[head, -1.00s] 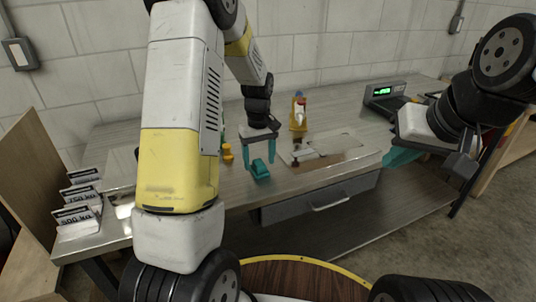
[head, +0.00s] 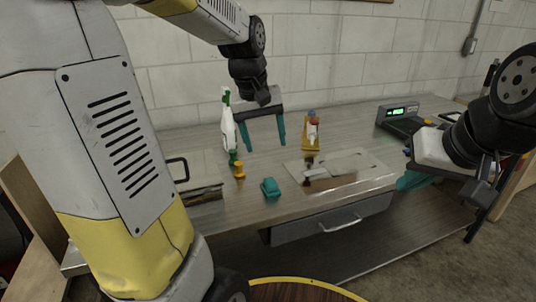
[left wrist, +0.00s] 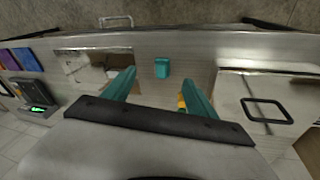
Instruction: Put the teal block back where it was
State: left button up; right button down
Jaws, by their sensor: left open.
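The teal block (head: 270,187) lies on the grey table near its front edge, left of the cutting board-like plate. It also shows in the left wrist view (left wrist: 162,68), beyond and between the fingertips. My left gripper (head: 264,148) is open and empty, raised above the table behind the block and apart from it. Its two teal fingers show in the left wrist view (left wrist: 160,92). My right gripper (head: 418,180) is at the right front of the table; its teal fingers are partly hidden, so its opening is unclear.
A yellow and green item (head: 239,171) and a white spray bottle (head: 228,122) stand left of the block. A pale board (head: 340,168) with a brown-handled tool lies to the right. A scale (head: 400,115) and an orange-based bottle (head: 311,132) stand farther back. A drawer (head: 330,220) is below.

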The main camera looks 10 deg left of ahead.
pick_arm(q)
jog(key=s+d+r+m+t, duration=0.1)
jog(key=s+r+m+t, duration=0.1)
jog(key=s, duration=1.2)
jog(key=shift+d+r+m+t+h, duration=0.25)
jog(key=shift+m+t+h, duration=0.15)
jog(key=shift+m+t, duration=0.55)
